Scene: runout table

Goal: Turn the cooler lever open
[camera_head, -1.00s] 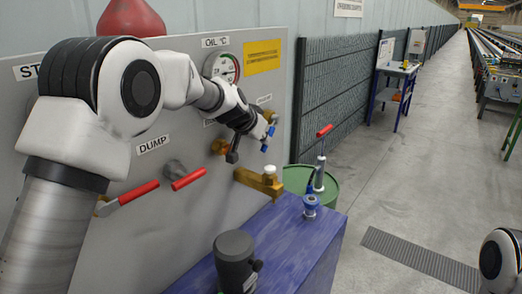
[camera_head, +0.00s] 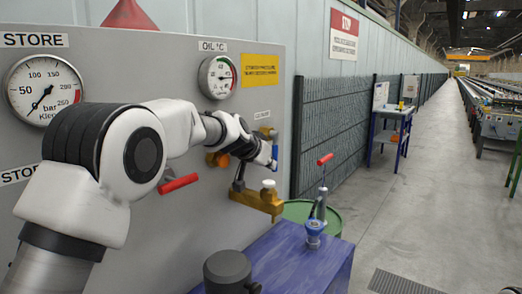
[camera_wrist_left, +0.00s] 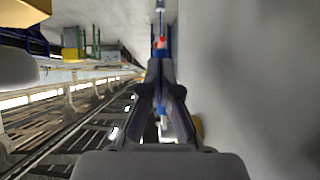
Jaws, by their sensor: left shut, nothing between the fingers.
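The cooler lever appears as a blue handle (camera_head: 275,152) below a brass-coloured valve fitting on the right of the grey panel, in the head view. My left gripper (camera_head: 268,160) is right beside it, and its fingers partly cover the lever. I cannot tell whether they touch. In the left wrist view, the dark fingers of my left gripper (camera_wrist_left: 163,68) are closed together with nothing held. A blue part shows just past their tips; I cannot tell if it is the lever. My right gripper is out of view.
A red lever (camera_head: 178,183) sticks out from the panel left of my gripper. A brass bracket (camera_head: 258,200) projects below it. A blue bench (camera_head: 300,258) with a dark cylinder (camera_head: 228,270) stands below. A green drum (camera_head: 328,216) and red-handled pump (camera_head: 323,190) stand at right.

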